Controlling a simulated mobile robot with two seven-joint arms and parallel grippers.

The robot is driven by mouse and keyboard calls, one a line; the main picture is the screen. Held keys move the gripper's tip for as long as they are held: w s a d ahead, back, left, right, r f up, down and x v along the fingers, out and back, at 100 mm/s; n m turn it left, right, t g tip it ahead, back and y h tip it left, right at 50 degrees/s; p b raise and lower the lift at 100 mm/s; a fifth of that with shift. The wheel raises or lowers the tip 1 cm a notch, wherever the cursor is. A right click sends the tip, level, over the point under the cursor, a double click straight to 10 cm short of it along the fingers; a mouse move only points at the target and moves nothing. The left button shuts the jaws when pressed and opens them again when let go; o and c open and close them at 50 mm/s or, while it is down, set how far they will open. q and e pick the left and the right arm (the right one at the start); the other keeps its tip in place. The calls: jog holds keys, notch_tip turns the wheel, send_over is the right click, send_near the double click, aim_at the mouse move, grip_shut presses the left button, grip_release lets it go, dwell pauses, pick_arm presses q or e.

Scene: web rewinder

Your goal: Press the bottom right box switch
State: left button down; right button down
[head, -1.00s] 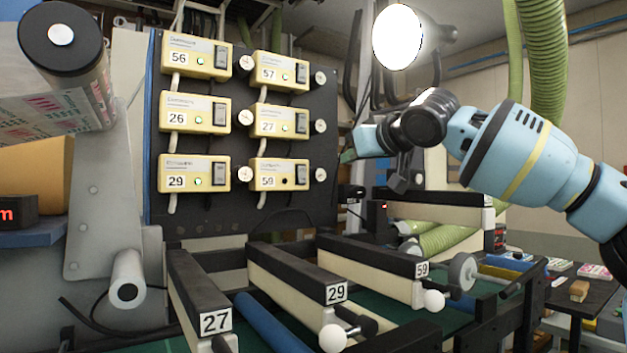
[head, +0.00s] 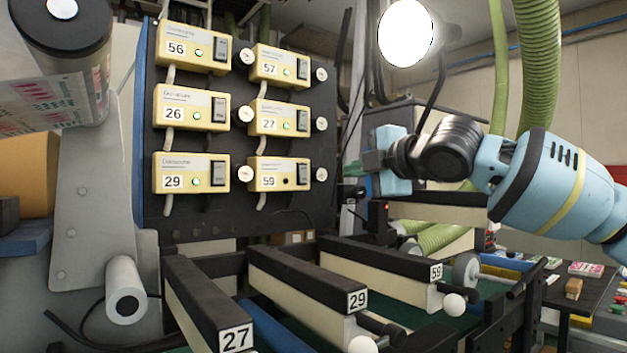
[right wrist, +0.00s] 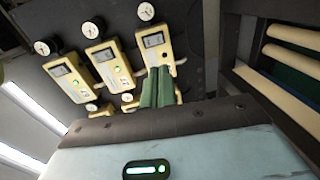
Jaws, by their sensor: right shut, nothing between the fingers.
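The bottom right box (head: 271,175), labelled 59, is a yellow box on the dark panel. Its dark rocker switch (head: 303,173) is at its right side, and its small lamp looks dark. In the right wrist view the box (right wrist: 166,56) appears turned, with its switch (right wrist: 153,40) above my fingertips. My right gripper (head: 374,161) is to the right of the panel in the head view, apart from the box. Its green fingers (right wrist: 157,88) are shut together and empty, and overlap the lower part of the box in the wrist view. My left gripper is not in view.
Several other yellow boxes, such as box 27 (head: 268,119) and box 29 (head: 180,174), share the panel (head: 235,210) and show green lamps. A round gauge (head: 321,174) sits beside box 59. Numbered rewinder arms (head: 310,275) extend below. A bright lamp (head: 406,33) hangs above.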

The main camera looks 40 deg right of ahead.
aim_at(304, 180)
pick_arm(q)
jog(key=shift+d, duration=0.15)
